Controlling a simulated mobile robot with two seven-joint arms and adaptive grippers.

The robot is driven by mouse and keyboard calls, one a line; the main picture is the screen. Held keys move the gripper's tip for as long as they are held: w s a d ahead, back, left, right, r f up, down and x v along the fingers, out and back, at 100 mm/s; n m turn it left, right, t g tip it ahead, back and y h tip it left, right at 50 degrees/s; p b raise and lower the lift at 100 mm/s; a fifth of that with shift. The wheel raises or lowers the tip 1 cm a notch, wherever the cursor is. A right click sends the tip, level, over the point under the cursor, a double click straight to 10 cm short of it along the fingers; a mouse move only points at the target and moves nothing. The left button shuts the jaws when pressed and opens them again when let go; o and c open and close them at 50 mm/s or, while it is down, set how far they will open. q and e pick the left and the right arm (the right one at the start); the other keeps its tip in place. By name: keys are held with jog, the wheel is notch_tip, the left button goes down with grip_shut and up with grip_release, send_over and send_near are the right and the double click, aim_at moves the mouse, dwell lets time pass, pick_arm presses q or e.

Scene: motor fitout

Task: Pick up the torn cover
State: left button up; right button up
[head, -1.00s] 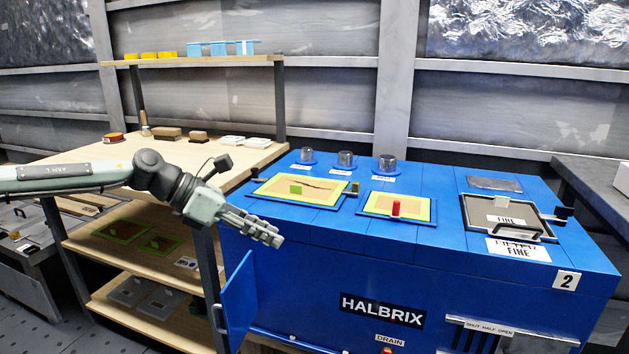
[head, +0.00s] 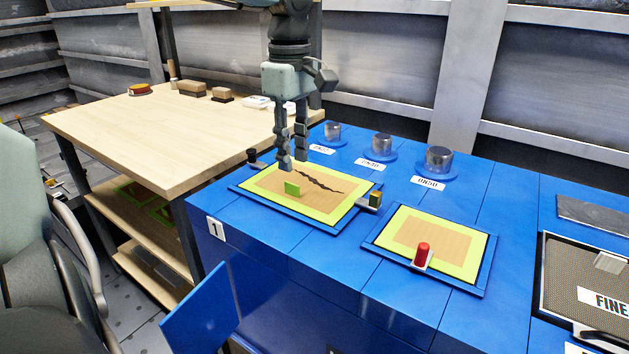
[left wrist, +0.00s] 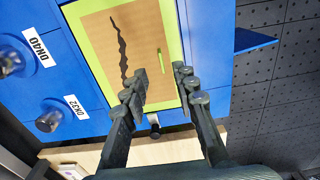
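The torn cover (head: 265,184) is a tan panel with a yellow-green border and a jagged dark tear. It lies flat in a blue frame on the left of the blue bench top. A small green tab (head: 292,188) stands up from it. My left gripper (head: 293,160) points down over the cover's far left part, fingers apart and empty, with the tips a little above it. In the left wrist view the cover (left wrist: 97,30) lies beyond the open fingers (left wrist: 160,74), with the thin tab (left wrist: 160,62) showing between them. My right gripper is not in view.
An untorn panel (head: 430,236) with a red knob (head: 422,252) lies to the right. Metal cylinders (head: 438,159) stand behind. A blue door (head: 205,308) hangs open in front. A wooden table (head: 130,135) is at left.

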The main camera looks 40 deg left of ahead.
aim_at(292, 184)
pick_arm(q)
jog(key=f, duration=0.6)
jog(key=shift+s+a, duration=0.15)
jog(key=shift+a, duration=0.05)
grip_shut()
